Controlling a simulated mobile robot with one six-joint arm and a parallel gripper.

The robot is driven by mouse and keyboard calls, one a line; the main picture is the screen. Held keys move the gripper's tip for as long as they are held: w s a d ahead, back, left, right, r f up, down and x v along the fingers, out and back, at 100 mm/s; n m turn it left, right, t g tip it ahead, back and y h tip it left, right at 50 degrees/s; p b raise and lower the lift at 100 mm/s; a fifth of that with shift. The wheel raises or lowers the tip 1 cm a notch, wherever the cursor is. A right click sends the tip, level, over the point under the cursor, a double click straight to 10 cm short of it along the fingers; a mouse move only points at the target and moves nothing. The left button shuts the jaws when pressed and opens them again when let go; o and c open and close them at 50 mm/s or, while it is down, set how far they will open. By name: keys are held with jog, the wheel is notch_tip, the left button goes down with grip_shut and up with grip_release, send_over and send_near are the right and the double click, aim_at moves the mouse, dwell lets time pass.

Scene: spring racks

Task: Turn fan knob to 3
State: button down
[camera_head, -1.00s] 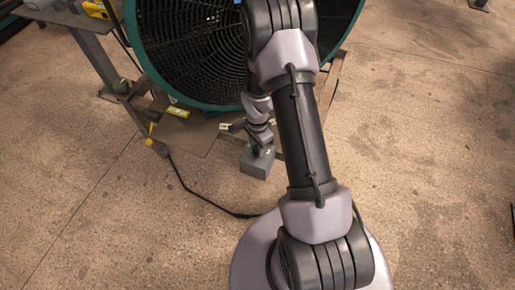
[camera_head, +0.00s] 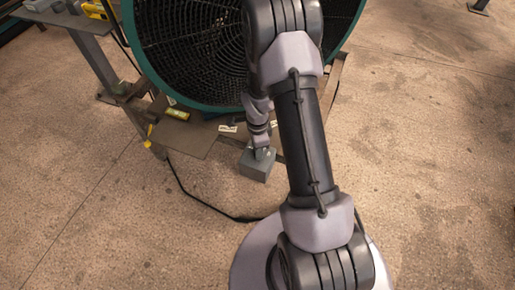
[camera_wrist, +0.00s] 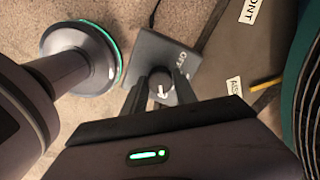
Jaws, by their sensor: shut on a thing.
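The fan's grey control box (camera_head: 256,166) sits low in front of the large green-rimmed fan (camera_head: 195,45). The round dark knob (camera_wrist: 161,84) carries a white arrow pointing toward the bottom of the wrist view. My gripper (camera_wrist: 160,88) is shut on the knob, with one finger on each side. In the head view my gripper (camera_head: 261,152) is over the box, and the knob is hidden there.
A work table (camera_head: 80,20) with a yellow tool (camera_head: 95,10) stands at the upper left. A brown plate (camera_head: 185,135) with a yellow level (camera_head: 177,114) lies below the fan. A black cable (camera_head: 195,197) runs over the floor.

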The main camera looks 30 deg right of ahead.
jog(key=c, duration=1)
grip_release()
jog(key=shift+o, duration=0.2)
jog(key=shift+r, duration=0.1)
notch_tip(320, 180, up, 17)
jog(key=p, duration=0.7)
jog(key=shift+r, duration=0.15)
